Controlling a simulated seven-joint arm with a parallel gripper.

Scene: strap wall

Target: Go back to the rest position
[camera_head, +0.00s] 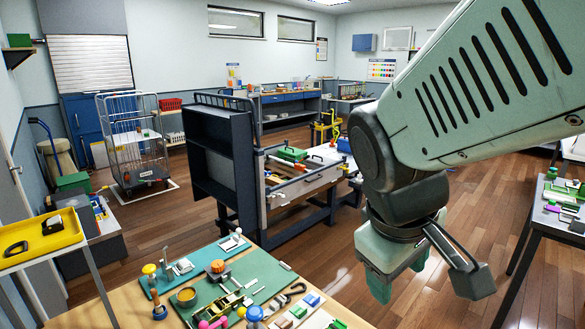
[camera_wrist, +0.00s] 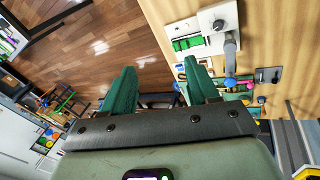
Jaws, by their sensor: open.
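My gripper (camera_head: 425,281) hangs at the end of my arm at the right of the head view, in the air over the wooden floor. Its jaws are apart, with nothing visible between them. In the wrist view, the two green fingers of my gripper (camera_wrist: 162,84) stand well apart and hold nothing. The workbench (camera_head: 78,317) with the tools lies to the lower left of my gripper in the head view, with a visible gap between them in the picture.
A green mat (camera_head: 266,272) on the bench carries several small tools and parts. A dark cabinet (camera_head: 218,150) and white workstation (camera_head: 310,184) stand behind. A wire cage trolley (camera_head: 130,140) is farther left. A table (camera_head: 548,215) stands at the right edge. Floor between is clear.

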